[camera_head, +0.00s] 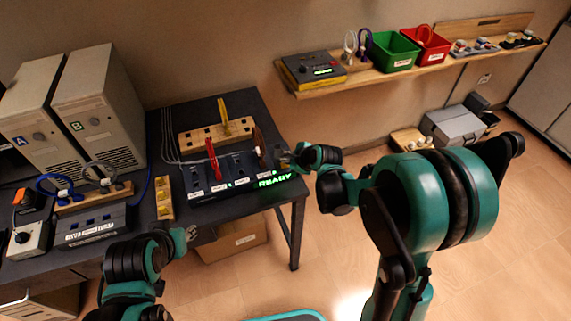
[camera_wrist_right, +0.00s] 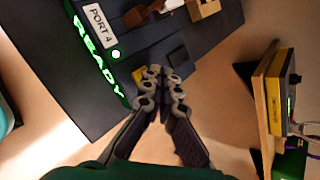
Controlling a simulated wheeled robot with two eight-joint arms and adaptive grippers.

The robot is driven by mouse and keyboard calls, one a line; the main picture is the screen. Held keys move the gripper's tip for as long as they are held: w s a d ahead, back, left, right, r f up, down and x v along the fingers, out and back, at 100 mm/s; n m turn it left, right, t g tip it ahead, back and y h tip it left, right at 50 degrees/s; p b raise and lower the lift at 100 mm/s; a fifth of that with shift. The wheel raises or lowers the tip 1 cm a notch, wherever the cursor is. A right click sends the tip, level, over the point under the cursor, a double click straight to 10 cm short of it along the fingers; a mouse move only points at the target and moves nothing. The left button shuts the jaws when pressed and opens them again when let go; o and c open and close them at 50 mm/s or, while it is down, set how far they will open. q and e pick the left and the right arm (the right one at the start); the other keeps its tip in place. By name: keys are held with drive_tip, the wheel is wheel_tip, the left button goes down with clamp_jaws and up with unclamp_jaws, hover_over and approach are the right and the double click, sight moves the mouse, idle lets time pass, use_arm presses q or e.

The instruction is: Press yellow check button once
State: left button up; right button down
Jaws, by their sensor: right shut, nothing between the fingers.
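The yellow check button (camera_wrist_right: 138,75) shows in the right wrist view at the edge of the dark port panel (camera_wrist_right: 185,28), partly hidden behind my fingertips. My right gripper (camera_wrist_right: 157,74) is shut and empty, its fingertips over or right beside the button. I cannot tell whether they touch it. In the head view my right gripper (camera_head: 284,158) is at the panel's right end and hides the button. Green READY text (camera_head: 275,179) glows on the panel's front. My left gripper (camera_head: 191,233) is low in front of the table, its fingers too small to read.
Red (camera_head: 211,158), yellow (camera_head: 224,115) and brown upright pieces stand on the table's panel and wooden block. Two computer towers (camera_head: 100,95) stand at the left. A wall shelf (camera_head: 365,77) with a console and green and red bins is at the right.

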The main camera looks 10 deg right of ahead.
sight(287, 166)
drive_tip(key=shift+f, duration=0.35)
drive_tip(key=shift+f+b, duration=0.45)
drive_tip(key=shift+b, duration=0.2)
drive_tip(key=shift+r, duration=0.15)
idle(0.5)
drive_tip(key=shift+r+p, duration=0.65)
drive_tip(key=shift+r, duration=0.1)
wheel_tip(287, 166, up, 5)
drive_tip(key=p, duration=0.4)
idle(0.7)
